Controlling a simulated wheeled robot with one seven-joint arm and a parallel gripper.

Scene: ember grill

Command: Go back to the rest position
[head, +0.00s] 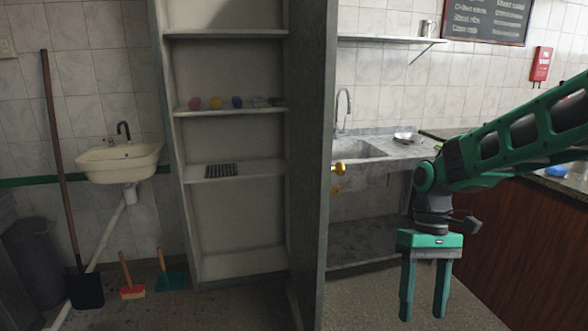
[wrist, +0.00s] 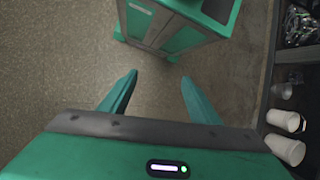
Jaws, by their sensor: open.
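My gripper (head: 423,291) hangs from my green arm at the right of the head view, fingers pointing down. Its two fingers are apart with nothing between them. In the wrist view the open fingers (wrist: 158,98) are over bare speckled floor. My arm reaches in from the right edge of the head view, in front of the sink area and the wooden counter front.
A tall open shelf unit (head: 188,238) with a grey side panel stands left of my gripper, holding small coloured items and a dark rack (head: 221,170). A washbasin (head: 120,163), shovel (head: 86,289) and brushes are further left. White cups (wrist: 284,120) show at the wrist view's right.

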